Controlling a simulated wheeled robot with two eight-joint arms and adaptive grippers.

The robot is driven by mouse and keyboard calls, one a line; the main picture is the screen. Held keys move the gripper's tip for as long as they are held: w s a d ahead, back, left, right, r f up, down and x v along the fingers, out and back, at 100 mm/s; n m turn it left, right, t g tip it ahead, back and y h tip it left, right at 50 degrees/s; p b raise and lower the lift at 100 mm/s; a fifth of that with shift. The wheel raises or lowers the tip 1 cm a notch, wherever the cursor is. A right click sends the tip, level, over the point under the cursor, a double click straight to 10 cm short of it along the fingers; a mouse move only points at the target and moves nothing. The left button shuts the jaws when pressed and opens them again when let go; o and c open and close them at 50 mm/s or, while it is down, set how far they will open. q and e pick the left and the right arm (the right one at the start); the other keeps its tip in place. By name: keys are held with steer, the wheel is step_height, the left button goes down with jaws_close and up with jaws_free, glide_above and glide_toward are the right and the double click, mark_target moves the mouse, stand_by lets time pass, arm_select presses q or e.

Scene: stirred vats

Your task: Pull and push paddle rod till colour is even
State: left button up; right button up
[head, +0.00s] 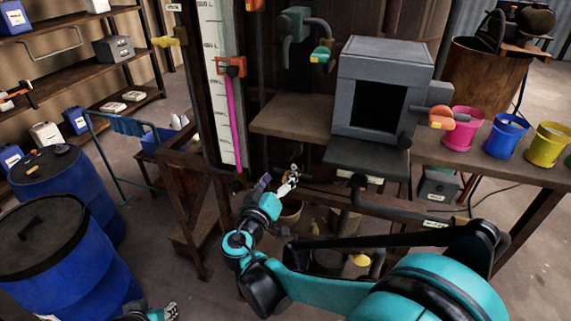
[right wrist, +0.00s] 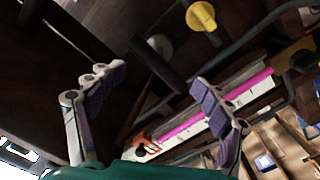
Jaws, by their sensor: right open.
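I cannot make out the paddle rod for certain. A dark rod end (right wrist: 158,66) shows beyond my open fingers in the right wrist view. A tall white gauge (head: 208,60) with a pink column (head: 233,120) and an orange-red bracket (head: 231,67) stands left of centre; the pink column also shows in the right wrist view (right wrist: 183,130). My right gripper (head: 288,183) is open and empty, in front of the rusty frame, right of the gauge's lower end. My left gripper (head: 168,312) shows only in part at the bottom edge; its jaws are unclear. The vat's contents are not visible.
A grey box (head: 388,60) with a dark opening stands on the bench. Pink (head: 461,128), blue (head: 506,135) and yellow (head: 548,147) buckets stand to its right. Blue drums (head: 62,185) stand at the left. Pipes and a yellow knob (right wrist: 201,17) lie close to my right gripper.

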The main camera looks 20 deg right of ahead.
steer(key=shift+v, duration=2.2)
steer(key=s+d+f+g+y+b, duration=0.25)
steer(key=s+d+f+b, duration=0.25)
steer(key=f, duration=0.5)
steer(key=s+d+f+g+y+b, duration=0.2)
steer(key=s+d+f+g+b, duration=0.25)
steer(key=f, duration=0.45)
steer(key=s+a+f+y+b, duration=0.4)
steer(key=s+f+b, duration=0.3)
steer(key=s+f, duration=0.3)
steer(key=shift+a+g+y, duration=0.35)
steer(key=shift+g+y, duration=0.05)
steer(key=shift+y, duration=0.35)
steer(key=shift+f, duration=0.1)
